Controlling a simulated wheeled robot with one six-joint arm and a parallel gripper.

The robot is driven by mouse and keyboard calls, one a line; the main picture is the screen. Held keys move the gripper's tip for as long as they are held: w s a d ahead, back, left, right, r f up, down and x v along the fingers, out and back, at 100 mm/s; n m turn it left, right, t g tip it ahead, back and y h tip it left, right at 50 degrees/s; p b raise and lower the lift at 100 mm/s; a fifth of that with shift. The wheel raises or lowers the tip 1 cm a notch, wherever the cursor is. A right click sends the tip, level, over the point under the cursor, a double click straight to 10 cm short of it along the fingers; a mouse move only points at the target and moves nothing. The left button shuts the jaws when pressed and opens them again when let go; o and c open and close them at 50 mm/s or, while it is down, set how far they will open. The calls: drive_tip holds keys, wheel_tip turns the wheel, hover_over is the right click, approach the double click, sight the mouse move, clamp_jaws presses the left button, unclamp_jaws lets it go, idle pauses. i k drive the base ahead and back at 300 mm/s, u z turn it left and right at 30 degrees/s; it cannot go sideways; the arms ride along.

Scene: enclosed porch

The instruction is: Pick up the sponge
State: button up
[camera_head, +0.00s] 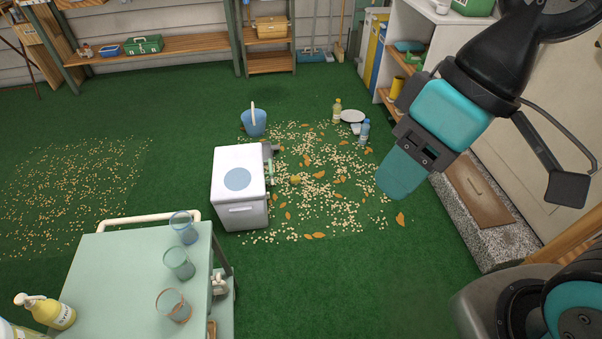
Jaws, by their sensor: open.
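I cannot clearly make out a sponge. A small yellowish object (295,179) lies on the littered green floor just right of the white cabinet (239,188); it is too small to tell whether it is the sponge. My gripper (400,178) hangs in the air at the right of the picture, with its teal fingers pointing down. It is open, and I see nothing held in it. The fingers look to be seen side-on, so the gap between them is hidden.
A blue bucket (254,122), a yellow bottle (337,111), a blue bottle (363,132) and a white plate (352,116) stand on the floor. A pale green cart (130,265) with cups is front left. Shelves (398,70) line the right wall.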

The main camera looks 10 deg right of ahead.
sight(295, 179)
drive_tip(key=u, duration=0.15)
drive_tip(key=i, duration=2.25)
drive_tip(key=u, duration=0.35)
